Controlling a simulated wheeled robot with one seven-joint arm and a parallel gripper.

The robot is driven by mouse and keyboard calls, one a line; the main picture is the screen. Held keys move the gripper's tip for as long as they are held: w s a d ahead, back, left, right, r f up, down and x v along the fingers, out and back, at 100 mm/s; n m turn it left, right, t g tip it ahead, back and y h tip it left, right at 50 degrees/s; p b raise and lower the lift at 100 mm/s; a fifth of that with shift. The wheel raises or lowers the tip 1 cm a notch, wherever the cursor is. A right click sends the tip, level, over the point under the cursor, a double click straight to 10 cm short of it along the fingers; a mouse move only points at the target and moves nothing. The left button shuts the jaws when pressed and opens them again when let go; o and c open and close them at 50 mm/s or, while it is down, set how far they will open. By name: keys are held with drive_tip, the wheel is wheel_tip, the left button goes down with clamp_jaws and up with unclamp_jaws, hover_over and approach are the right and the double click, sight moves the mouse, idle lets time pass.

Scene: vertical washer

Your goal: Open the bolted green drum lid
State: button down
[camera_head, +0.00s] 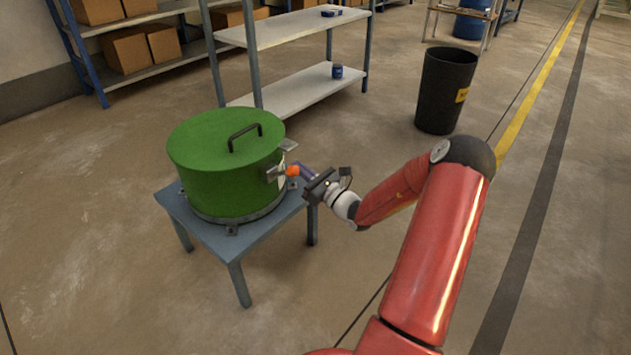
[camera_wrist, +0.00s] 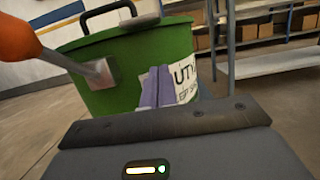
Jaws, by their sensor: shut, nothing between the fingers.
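The green lid (camera_head: 200,135) sits closed on the green drum (camera_head: 225,195), with a black handle (camera_head: 245,127) on top. An orange-ended bolt (camera_head: 292,171) sticks out of a metal bracket (camera_head: 272,174) on the drum's right side. In the wrist view the orange end (camera_wrist: 17,38) is large at the upper left, its metal part reaching the bracket (camera_wrist: 101,73). My gripper (camera_head: 304,168) is shut and empty, close beside the orange end. Its purple fingers (camera_wrist: 157,85) point at the drum wall, right of the bolt, and partly cover a white label (camera_wrist: 186,82). Contact cannot be told.
The drum stands on a small grey-blue table (camera_head: 240,246). A grey shelf (camera_head: 300,88) is behind it, and a blue shelf with boxes (camera_head: 127,50) is at the back left. A black bin (camera_head: 444,90) stands to the right. The floor around the table is clear.

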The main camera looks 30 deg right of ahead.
drive_tip(key=shift+w+a+r, duration=0.1)
drive_tip(key=shift+w+r, duration=0.15)
drive_tip(key=shift+r, duration=0.8)
drive_tip(key=shift+w+a+r, duration=0.1)
drive_tip(key=shift+w+r, duration=0.15)
drive_tip(key=shift+r, duration=0.8)
drive_tip(key=shift+r, duration=0.15)
